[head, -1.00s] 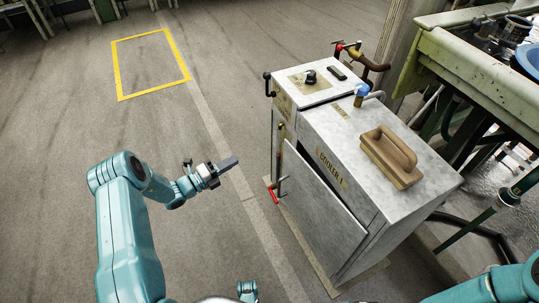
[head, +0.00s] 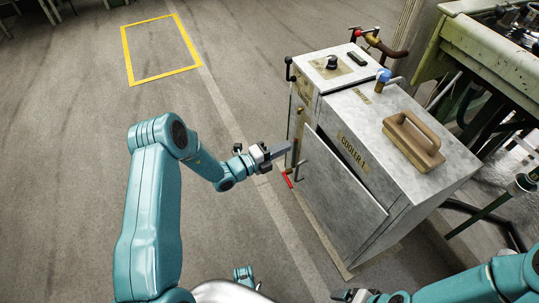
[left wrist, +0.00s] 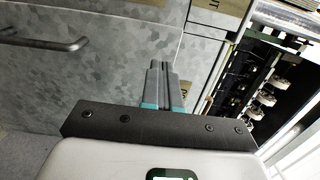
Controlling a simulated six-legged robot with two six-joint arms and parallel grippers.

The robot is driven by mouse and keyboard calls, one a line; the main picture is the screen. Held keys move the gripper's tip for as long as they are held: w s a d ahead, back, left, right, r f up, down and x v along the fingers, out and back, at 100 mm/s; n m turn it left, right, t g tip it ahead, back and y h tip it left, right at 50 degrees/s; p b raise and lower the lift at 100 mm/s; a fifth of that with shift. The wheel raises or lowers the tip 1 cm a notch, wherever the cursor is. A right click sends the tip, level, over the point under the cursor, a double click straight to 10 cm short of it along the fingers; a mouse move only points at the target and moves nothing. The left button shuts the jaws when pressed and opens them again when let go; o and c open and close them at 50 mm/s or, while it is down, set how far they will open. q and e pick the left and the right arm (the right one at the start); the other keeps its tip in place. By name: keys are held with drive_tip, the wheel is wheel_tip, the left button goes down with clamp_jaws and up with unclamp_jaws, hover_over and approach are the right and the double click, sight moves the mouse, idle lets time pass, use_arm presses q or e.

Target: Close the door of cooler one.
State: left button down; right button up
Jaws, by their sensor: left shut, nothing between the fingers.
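Cooler one (head: 425,175) is a grey metal cabinet labelled COOLER 1, right of centre in the head view. Its door (head: 340,185) on the front-left side stands ajar, with a dark gap along its top edge. A bar handle (head: 299,171) is near the door's far edge. My left gripper (head: 288,148) is shut and empty, with its fingertips close by that far edge; contact cannot be told. In the left wrist view its fingers (left wrist: 163,85) are together before a grey panel with a bar handle (left wrist: 45,40). My right gripper (head: 352,295) is partly visible at the bottom edge, its jaws unclear.
A brown grip-shaped block (head: 414,140) and a blue-topped fitting (head: 383,76) are on the cooler's top. A red lever (head: 288,181) is low beside the door. A green bench (head: 460,50) stands at right. Floor at left, with a yellow outlined rectangle (head: 130,55), is clear.

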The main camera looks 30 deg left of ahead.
sight(308, 136)
use_arm(q)
drive_tip(key=b+x, duration=0.2)
drive_tip(key=x, duration=0.5)
use_arm(e)
drive_tip(key=shift+w+d+f, duration=0.2)
drive_tip(key=shift+f, duration=0.4)
drive_tip(key=shift+w+d+f, duration=0.2)
drive_tip(key=shift+f, duration=0.35)
use_arm(q)
drive_tip(key=shift+w, duration=0.1)
